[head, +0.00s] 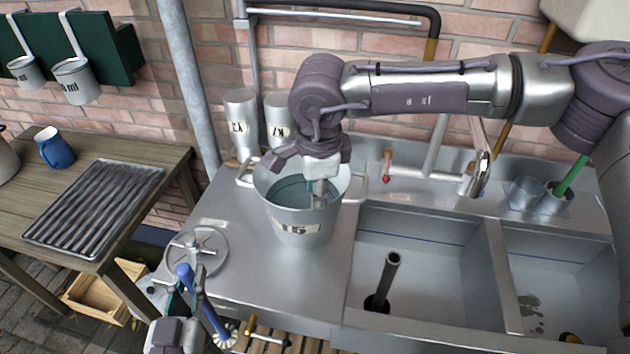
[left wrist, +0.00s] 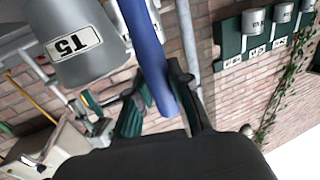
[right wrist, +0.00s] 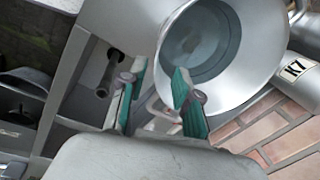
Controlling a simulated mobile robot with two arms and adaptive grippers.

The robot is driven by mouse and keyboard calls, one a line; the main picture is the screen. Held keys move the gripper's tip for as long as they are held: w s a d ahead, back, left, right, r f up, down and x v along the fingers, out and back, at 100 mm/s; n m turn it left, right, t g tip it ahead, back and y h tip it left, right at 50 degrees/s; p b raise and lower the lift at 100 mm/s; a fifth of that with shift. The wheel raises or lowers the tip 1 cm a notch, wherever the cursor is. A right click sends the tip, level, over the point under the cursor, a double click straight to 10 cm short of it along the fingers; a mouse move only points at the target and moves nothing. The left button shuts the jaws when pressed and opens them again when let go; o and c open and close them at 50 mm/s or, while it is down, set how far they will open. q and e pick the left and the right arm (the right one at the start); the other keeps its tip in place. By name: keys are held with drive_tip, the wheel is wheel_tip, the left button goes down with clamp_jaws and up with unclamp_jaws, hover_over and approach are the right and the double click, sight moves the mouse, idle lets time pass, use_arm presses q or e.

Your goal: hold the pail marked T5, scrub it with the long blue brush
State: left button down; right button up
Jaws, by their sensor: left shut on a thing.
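The grey metal pail marked T5 (head: 290,237) stands upright on the steel drainboard, its round mouth facing up. Its label also shows in the left wrist view (left wrist: 75,45). My right gripper (head: 318,200) is over the pail's right side at the rim. In the right wrist view its green fingers (right wrist: 155,75) are apart, with the rim near the gap between them; contact is unclear. My left gripper (head: 190,287), at the lower left, is shut on the blue handle of the long brush (head: 212,318). The brush's white bristles point down, apart from the pail.
Two sink basins (head: 420,225) lie right of the pail, with a dark standpipe (head: 388,275) in the nearer one. A round metal lid-like disc (head: 210,245) lies left. A wooden table (head: 150,160) holds a ridged tray.

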sight(314, 219)
drive_tip(key=f, duration=0.3)
drive_tip(key=w+f, duration=0.1)
drive_tip(key=f, duration=0.6)
drive_tip(key=shift+w+a, duration=0.15)
drive_tip(key=shift+w, duration=0.05)
clamp_jaws()
